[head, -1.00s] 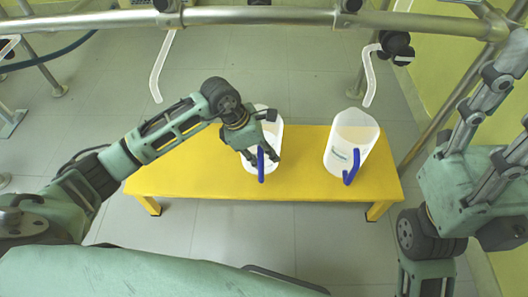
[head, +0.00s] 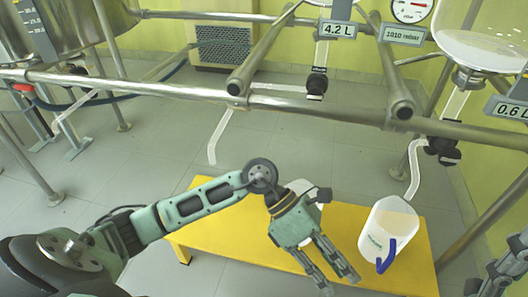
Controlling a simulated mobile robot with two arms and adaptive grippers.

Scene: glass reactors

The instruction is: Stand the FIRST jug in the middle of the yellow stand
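My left gripper (head: 340,280) hangs in front of this jug, over the stand. Its two fingers point down to the right, are apart, and yellow shows between them.
Steel rails (head: 165,92) cross above the stand. A white outlet tube (head: 219,137) hangs at the left and another (head: 413,168) above the right jug. Displays (head: 338,29) and a round gauge (head: 411,10) sit higher up.

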